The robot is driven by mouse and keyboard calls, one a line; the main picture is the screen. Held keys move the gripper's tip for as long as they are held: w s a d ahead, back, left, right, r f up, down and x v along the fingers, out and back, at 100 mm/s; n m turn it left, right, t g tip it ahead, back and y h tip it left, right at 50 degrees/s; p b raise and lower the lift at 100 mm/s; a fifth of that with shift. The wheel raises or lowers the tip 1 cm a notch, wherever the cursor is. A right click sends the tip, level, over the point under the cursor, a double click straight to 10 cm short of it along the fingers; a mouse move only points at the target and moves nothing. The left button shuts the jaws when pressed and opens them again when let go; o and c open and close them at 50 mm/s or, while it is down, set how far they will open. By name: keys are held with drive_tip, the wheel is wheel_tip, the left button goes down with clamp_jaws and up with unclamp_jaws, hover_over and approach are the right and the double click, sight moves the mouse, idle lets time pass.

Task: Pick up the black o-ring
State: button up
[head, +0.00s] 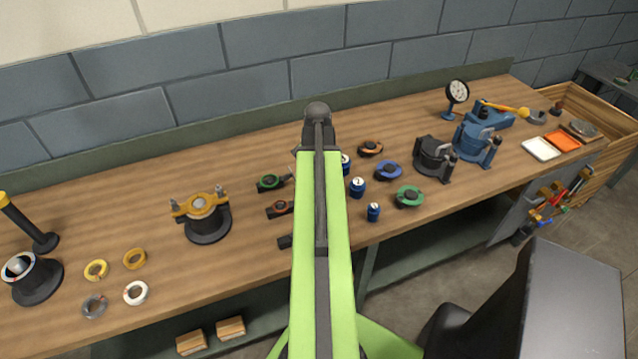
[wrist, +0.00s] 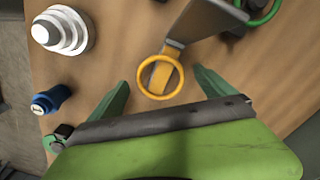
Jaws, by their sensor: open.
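I cannot make out a black o-ring in either view; my arm covers part of the bench in the head view. In the wrist view, my gripper (wrist: 160,76) is open, its two green fingers apart with nothing held. A yellow ring (wrist: 138,80) shows between the fingertips, beside a grey flat piece (wrist: 187,28). I cannot tell its height relative to the fingers. In the head view, loose rings lie at the left of the wooden bench: yellow (head: 96,269), yellow-brown (head: 134,259), white (head: 136,293) and dark grey (head: 94,306).
The wrist view shows a white stepped part (wrist: 63,31), a blue part (wrist: 50,99) and a green ring (wrist: 262,10). In the head view, a yellow-topped black fixture (head: 206,220), blue canisters (head: 373,211) and a dark housing (head: 434,158) stand on the bench.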

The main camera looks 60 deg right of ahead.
drive_tip(key=c, duration=2)
